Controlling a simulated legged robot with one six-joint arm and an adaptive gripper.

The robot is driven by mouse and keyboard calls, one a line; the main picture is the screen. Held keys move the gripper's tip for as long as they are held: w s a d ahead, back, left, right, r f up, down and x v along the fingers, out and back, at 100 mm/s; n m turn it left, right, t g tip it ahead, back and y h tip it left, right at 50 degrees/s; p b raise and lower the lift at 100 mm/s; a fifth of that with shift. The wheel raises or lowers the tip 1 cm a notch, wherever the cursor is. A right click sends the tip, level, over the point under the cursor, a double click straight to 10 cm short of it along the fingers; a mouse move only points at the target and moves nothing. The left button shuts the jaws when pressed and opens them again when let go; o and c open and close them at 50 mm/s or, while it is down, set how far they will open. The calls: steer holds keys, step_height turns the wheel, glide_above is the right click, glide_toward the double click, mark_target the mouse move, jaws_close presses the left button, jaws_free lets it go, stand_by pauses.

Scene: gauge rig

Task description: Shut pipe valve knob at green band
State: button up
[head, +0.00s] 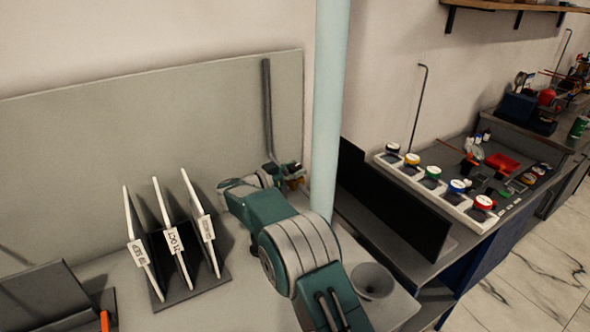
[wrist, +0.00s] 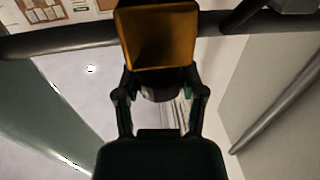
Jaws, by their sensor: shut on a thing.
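In the wrist view an amber, square-faced knob (wrist: 157,38) fills the top middle. My gripper (wrist: 160,78) has its two dark fingers closed on it from below in the picture. A dark pipe (wrist: 60,41) runs sideways behind the knob. In the head view my gripper (head: 288,171) is at the lower end of the grey upright pipe (head: 267,105), and a small orange-brown bit of the knob (head: 294,183) shows there. Small green patches show between the fingers, but I cannot tell if they are the green band. The knob's marks are hidden.
A pale blue column (head: 330,105) stands just right of my gripper. A rack with white cards (head: 172,243) is to the left, and a grey funnel-like bowl (head: 372,281) to the right.

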mark_target(293, 165)
steer(key=shift+w+a+m+g+h, duration=0.1)
steer(key=shift+a+m+g+h, duration=0.05)
steer(key=shift+m+g+h, duration=0.9)
steer(key=shift+r+m+g+h, duration=0.2)
steer(key=shift+m+g, duration=0.35)
steer(key=shift+g, duration=0.4)
steer(key=o, duration=1.2)
steer(key=shift+a+f, duration=0.1)
steer(key=shift+f, duration=0.05)
steer(key=shift+c, duration=0.2)
steer(key=shift+r, duration=0.25)
step_height(293, 165, up, 9)
steer(key=shift+w+r, duration=0.1)
steer(key=shift+r, duration=0.05)
